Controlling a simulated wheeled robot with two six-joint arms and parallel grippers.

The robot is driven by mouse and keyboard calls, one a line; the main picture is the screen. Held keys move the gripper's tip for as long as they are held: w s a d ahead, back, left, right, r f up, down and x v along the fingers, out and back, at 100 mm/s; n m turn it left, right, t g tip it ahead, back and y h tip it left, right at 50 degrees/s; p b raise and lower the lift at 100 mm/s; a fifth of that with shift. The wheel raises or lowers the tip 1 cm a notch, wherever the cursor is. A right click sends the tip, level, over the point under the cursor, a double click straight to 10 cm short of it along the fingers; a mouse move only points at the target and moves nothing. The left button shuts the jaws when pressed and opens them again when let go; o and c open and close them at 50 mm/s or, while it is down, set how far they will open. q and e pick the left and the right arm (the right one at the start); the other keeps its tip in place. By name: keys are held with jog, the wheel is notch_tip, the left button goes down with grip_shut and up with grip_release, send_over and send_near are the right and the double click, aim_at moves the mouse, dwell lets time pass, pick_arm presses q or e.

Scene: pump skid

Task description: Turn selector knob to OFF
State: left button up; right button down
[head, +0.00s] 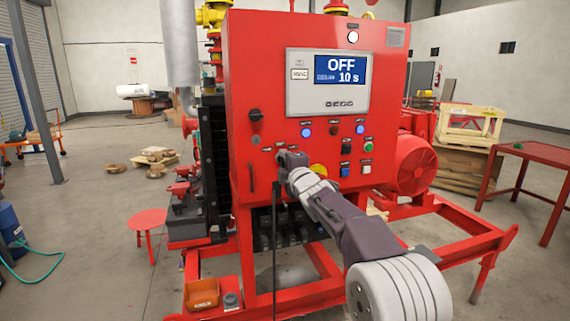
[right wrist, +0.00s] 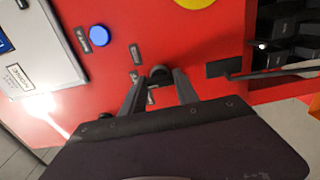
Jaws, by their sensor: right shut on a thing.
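The red control cabinet (head: 240,90) stands ahead, with a display (head: 340,70) that reads "OFF" and "10 s". My right gripper (head: 281,160) is at the lower left part of the cabinet front. In the right wrist view its two fingers (right wrist: 159,80) are shut on a dark selector knob (right wrist: 160,71), one finger on each side. Small label plates sit around the knob. In the head view the gripper hides the knob, and I cannot read its pointer position. My left gripper is not in view.
A blue lamp (head: 306,132) and a yellow button (head: 318,170) are near my gripper. A black rotary handle (head: 255,115) is to the left. A red motor (head: 415,165) is on the right. An orange bin (head: 202,294) sits on the skid frame.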

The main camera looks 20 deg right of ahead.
jog(key=c, duration=0.9)
grip_release()
jog(key=s+b, duration=0.2)
jog(key=s, duration=0.7)
jog(key=shift+d, duration=0.15)
